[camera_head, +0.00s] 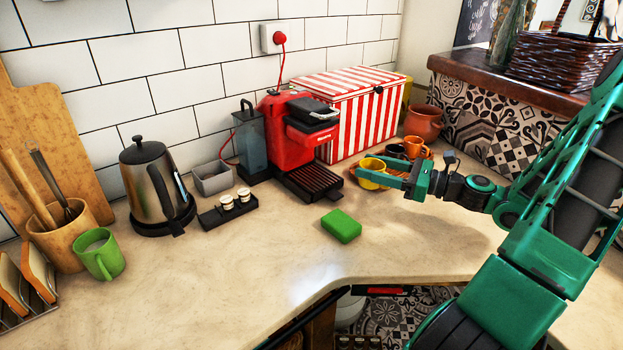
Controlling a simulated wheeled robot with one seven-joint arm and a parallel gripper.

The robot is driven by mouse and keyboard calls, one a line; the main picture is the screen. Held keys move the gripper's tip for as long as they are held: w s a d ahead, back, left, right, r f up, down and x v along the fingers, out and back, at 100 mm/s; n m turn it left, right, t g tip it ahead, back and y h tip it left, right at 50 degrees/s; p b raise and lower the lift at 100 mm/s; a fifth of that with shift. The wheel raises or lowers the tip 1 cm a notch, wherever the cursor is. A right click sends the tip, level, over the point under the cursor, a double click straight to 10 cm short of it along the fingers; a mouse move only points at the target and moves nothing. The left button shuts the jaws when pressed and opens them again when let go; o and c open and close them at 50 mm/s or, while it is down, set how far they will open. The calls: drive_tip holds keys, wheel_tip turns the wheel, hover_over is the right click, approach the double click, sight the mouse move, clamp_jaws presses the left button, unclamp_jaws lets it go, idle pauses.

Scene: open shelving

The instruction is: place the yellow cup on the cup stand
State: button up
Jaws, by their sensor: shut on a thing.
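The yellow cup (370,164) is right of the coffee machine's black slatted drip tray (312,181). My gripper (379,175) reaches in from the right with its fingers shut on the yellow cup. The fingers cover part of the cup. The cup looks roughly upright; whether it touches the counter is hard to tell. The slatted tray is bare and may be the cup stand; I cannot tell for certain. An orange cup (416,147) and a dark cup-like thing (397,151) stand behind my gripper.
The red coffee machine (288,140) and a striped box (350,110) stand behind. A green sponge (341,226) lies in front of the tray.

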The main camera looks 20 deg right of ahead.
drive_tip(key=shift+s+d+r, duration=0.25)
drive_tip(key=shift+r, duration=0.15)
drive_tip(key=x, duration=1.7)
drive_tip(key=shift+w+a, duration=0.1)
drive_tip(key=shift+w, duration=0.15)
drive_tip(key=shift+w+a+f, duration=0.1)
drive_tip(key=shift+w+f, duration=0.05)
drive_tip(key=shift+f, duration=1.6)
drive_tip(key=o, duration=1.1)
